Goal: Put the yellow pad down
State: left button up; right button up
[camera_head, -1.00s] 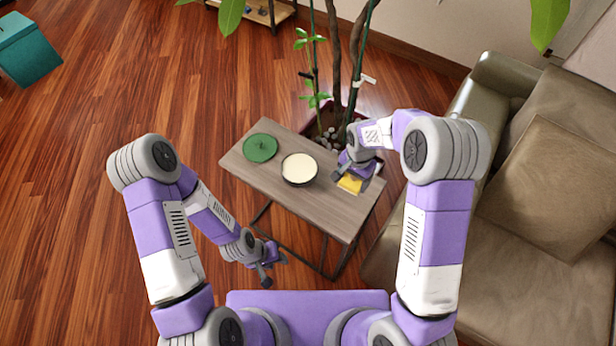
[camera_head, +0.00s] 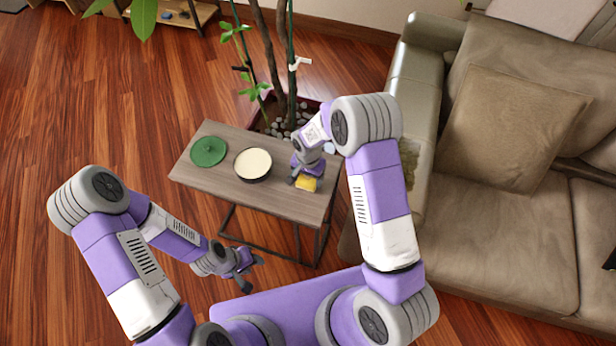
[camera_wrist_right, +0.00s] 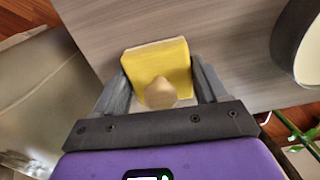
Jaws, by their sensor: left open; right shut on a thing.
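The yellow pad (camera_head: 307,185) is at the right part of the grey wooden coffee table (camera_head: 215,183), to the right of a round pot (camera_head: 253,164). My right gripper (camera_head: 305,178) is shut on it. In the right wrist view the pad (camera_wrist_right: 157,58) sits between the two grey fingers, with a beige rounded knob on its near side. The table top shows just behind it; I cannot tell whether the pad touches the surface. My left gripper (camera_head: 248,275) is open and empty, low in front of the table's near edge.
A green round lid (camera_head: 208,151) lies at the table's left end. The dark pot with cream contents stands mid-table. A potted plant (camera_head: 285,75) rises behind the table, and a sofa (camera_head: 480,190) stands close on the right. Bare table shows in front of the pot.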

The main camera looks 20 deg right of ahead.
jog(key=shift+f, duration=0.2)
jog(key=o, duration=1)
jog(key=shift+o, duration=0.2)
jog(key=shift+r, duration=0.25)
notch_tip(320, 180, up, 12)
jog(key=p, duration=0.3)
